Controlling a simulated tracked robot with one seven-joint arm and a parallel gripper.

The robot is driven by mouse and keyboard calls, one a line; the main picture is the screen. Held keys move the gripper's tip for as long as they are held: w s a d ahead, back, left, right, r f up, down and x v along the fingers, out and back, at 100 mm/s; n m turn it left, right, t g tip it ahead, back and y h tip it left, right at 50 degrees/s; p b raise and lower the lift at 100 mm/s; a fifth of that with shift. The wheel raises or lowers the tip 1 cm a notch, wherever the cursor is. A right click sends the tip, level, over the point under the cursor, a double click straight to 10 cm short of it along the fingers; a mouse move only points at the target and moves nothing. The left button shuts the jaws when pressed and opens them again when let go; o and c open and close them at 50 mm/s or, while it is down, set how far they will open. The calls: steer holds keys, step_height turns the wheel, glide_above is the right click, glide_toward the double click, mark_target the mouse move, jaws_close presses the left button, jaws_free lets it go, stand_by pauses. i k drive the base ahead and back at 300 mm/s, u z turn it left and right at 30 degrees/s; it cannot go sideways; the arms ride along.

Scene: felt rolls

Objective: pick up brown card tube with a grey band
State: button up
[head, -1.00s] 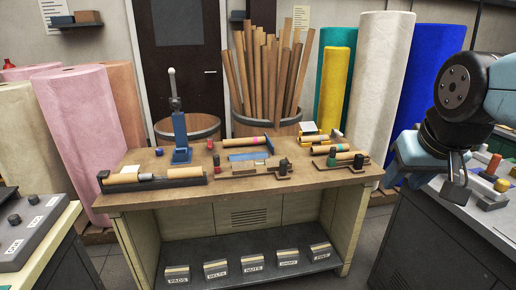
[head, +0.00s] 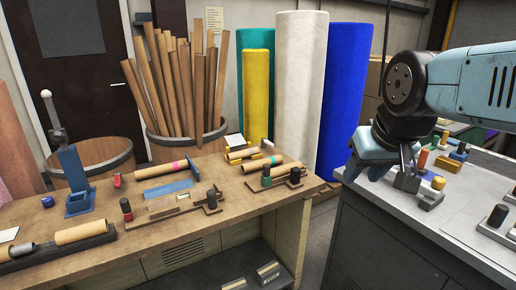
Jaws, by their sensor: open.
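A dark trough (head: 48,245) lies at the left front of the wooden table. In it lie a plain brown card tube (head: 81,232) and, to its left, a brown piece with a grey section (head: 22,249). That piece is cut by the picture's left edge, so I cannot tell for sure that it is the grey-banded tube. My gripper (head: 392,175) is over the grey bench at the right, apart from all these tubes. It is open, and its fingers are partly hidden.
A blue stand (head: 74,180) rises at the table's left. A wooden tub (head: 188,145) of tall tubes and upright felt rolls (head: 298,95) stand behind. The grey bench (head: 400,215) holds small blocks and fixtures. A floor gap separates bench and table.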

mark_target(247, 153)
steer(key=u, duration=0.1)
steer(key=i, duration=1.3)
steer(key=u, duration=0.7)
steer(key=k, duration=0.85)
steer(key=u, duration=0.15)
steer(key=i, duration=0.9)
steer(key=z, duration=0.1)
